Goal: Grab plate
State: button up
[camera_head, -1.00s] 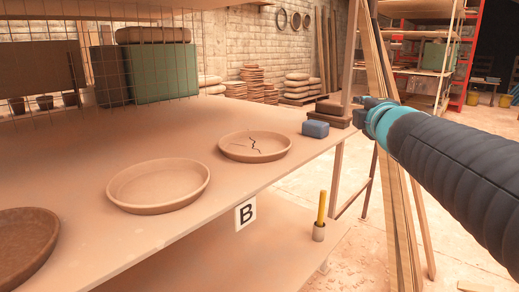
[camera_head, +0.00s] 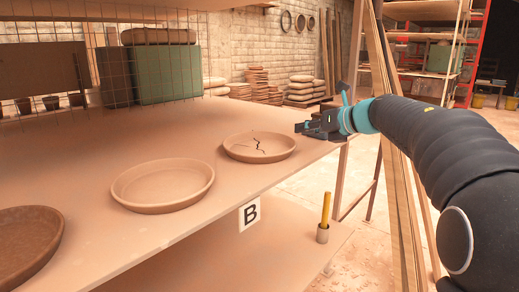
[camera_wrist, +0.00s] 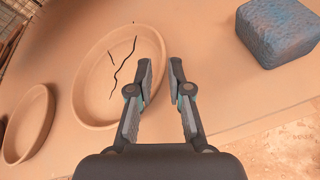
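Three shallow round plates sit on the shelf top. The cracked plate (camera_head: 243,150) is at the right, with a dark jagged crack; it also fills the left middle of the wrist view (camera_wrist: 92,85). A plain clay plate (camera_head: 162,183) is in the middle and shows at the wrist view's left edge (camera_wrist: 28,125). A darker brown plate (camera_head: 22,245) is cut off at the left. My gripper (camera_head: 302,128) is just right of the cracked plate. In the wrist view my gripper (camera_wrist: 160,66) is open and empty, its left finger overlapping the plate's right rim.
A blue block (camera_wrist: 275,35) sits right of my fingers on the shelf; my gripper hides it in the head view. A "B" sign (camera_head: 249,213) hangs on the front edge. A yellow-handled tool stands in a small cup (camera_head: 322,234) below. Wire mesh (camera_head: 110,70) stands behind.

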jog(key=x, duration=0.2)
jog(key=shift+w+a+f, duration=0.15)
jog(key=shift+w+a, duration=0.05)
jog(key=shift+w, duration=0.05)
jog(key=shift+s+f+x, duration=0.1)
jog(key=shift+f+x, duration=0.05)
jog(key=shift+x, duration=1.15)
jog(key=shift+s+f+x, duration=0.1)
jog(key=shift+f+x, duration=0.1)
jog(key=shift+x, duration=1.15)
grip_shut()
jog(key=shift+r, duration=0.1)
